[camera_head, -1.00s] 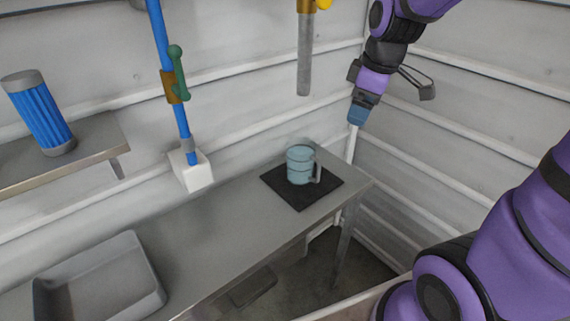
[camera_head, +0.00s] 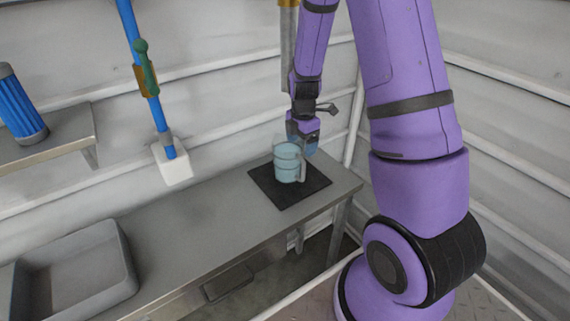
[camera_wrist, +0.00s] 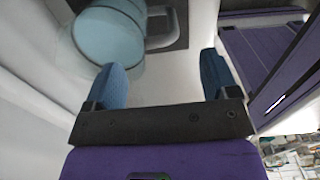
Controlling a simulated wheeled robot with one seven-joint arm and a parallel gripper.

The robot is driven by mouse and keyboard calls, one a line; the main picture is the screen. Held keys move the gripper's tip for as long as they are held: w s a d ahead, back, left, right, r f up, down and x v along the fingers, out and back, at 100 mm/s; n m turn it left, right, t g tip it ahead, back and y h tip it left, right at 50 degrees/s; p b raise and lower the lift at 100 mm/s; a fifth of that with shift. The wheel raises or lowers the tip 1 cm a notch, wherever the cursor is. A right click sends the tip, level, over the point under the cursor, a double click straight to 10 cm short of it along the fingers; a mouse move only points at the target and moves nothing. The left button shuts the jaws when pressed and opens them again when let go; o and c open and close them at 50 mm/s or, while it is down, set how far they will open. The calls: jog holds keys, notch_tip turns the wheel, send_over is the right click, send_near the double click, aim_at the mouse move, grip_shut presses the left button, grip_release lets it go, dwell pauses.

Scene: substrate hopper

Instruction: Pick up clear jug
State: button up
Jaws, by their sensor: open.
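The clear jug (camera_head: 287,164) looks pale blue and stands upright on a black mat (camera_head: 262,183) at the right end of the metal bench. Its handle is on the right side. My gripper (camera_head: 302,139) is at the jug's upper right in the head view; I cannot tell from there whether it touches the jug. In the wrist view the jug (camera_wrist: 108,40) is at the upper left, with its handle (camera_wrist: 158,30) to the right. The two blue fingers of my gripper (camera_wrist: 165,82) are apart, with nothing between their tips.
A grey basin (camera_head: 75,265) sits at the bench's left (camera_head: 190,220). A blue pipe (camera_head: 145,75) with a green valve handle (camera_head: 146,66) ends in a white block (camera_head: 172,162). A grey pipe (camera_head: 289,50) hangs behind my gripper. A blue cylinder (camera_head: 20,105) stands on the left shelf.

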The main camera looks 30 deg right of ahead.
aim_at(301, 160)
jog(key=shift+f, duration=3.55)
grip_shut()
